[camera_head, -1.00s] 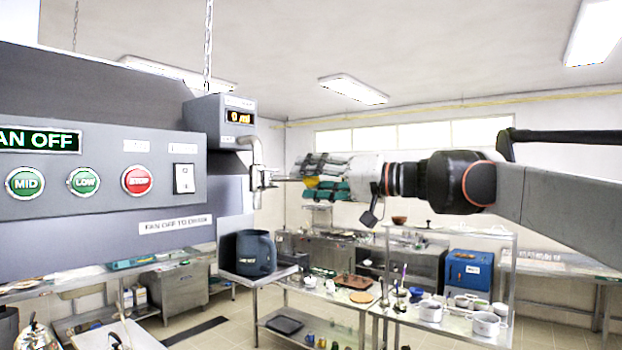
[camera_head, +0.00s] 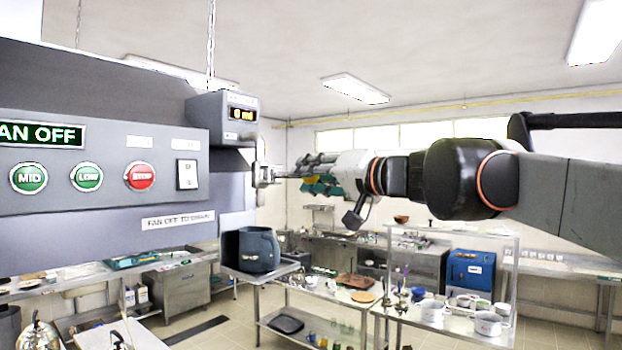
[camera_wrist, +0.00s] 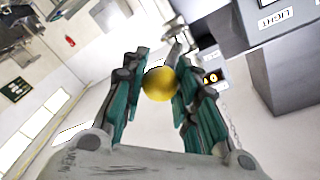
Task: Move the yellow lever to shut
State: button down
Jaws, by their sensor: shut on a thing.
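The lever's yellow ball knob (camera_wrist: 159,84) sits between the teal-padded fingers of my gripper (camera_wrist: 160,88) in the wrist view. My gripper is shut on it. In the head view my gripper (camera_head: 303,178) reaches left to the metal tap (camera_head: 264,173) beside the grey dispenser box (camera_head: 222,120); the fingers mostly hide the knob there. The box's amber display (camera_head: 242,114) seems to read 0 ml. Exactly how far the lever is turned I cannot tell.
A dark blue jug (camera_head: 262,252) stands on a metal stand below the tap. The grey control panel (camera_head: 110,203) with round buttons is close at left. A glass-sided table (camera_head: 450,320) with pots stands below my arm.

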aim_at(283, 176)
jog(key=shift+s+a+m+t+h+b, duration=0.15)
jog(key=shift+s+a+m+t+h, duration=0.6)
jog(key=shift+s+a, duration=0.45)
jog(key=shift+s+a+m+t+h+b, duration=0.15)
jog(key=shift+s+a+m+t+h, duration=0.35)
jog(key=shift+s+a+h, duration=0.55)
jog(key=shift+a, duration=0.2)
jog(key=c, duration=1.6)
grip_release()
jog(key=o, duration=0.4)
jog(key=shift+s, duration=0.2)
jog(key=v, duration=1.2)
